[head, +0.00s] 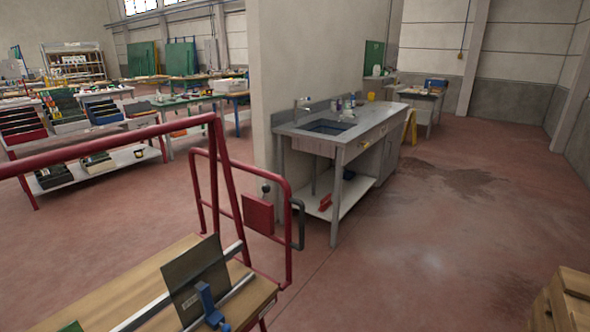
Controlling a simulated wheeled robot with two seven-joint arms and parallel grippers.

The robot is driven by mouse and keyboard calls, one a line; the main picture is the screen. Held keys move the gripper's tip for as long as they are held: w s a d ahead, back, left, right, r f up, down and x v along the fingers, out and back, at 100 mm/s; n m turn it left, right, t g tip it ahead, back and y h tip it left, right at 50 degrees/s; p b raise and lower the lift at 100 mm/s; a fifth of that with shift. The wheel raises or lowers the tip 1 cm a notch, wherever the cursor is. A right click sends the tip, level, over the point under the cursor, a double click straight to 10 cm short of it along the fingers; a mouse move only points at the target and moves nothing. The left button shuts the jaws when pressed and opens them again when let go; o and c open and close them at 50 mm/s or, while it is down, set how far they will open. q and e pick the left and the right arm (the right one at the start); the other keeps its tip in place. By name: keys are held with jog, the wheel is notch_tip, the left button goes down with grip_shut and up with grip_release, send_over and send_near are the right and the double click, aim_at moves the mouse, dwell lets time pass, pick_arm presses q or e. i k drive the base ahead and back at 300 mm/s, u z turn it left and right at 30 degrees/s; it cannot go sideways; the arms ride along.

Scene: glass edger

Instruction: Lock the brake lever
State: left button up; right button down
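Neither of my grippers shows in the head view. No part is plainly marked as the brake lever. A dark grey bent bar (299,224) with a hooked top stands at the right end of the red tubular frame (291,240), and I cannot tell whether it is the lever or whether it is locked. Beside it a red box or plate (258,214) with a small black knob (266,188) above it sits within the frame. The wooden bed (125,298) beside the frame carries a metal rail, a dark glass pane (196,277) and a blue upright piece (211,304).
A grey sink bench (340,146) stands behind the frame, against a wall end. A wooden crate (566,303) is at the lower right. The red floor (420,255) between them is open, with a dark stain further back. Workbenches fill the back left.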

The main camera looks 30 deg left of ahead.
aim_at(267, 188)
jog(key=i, duration=1.7)
jog(key=u, duration=2.6)
jog(key=i, duration=0.5)
jog(key=z, duration=0.05)
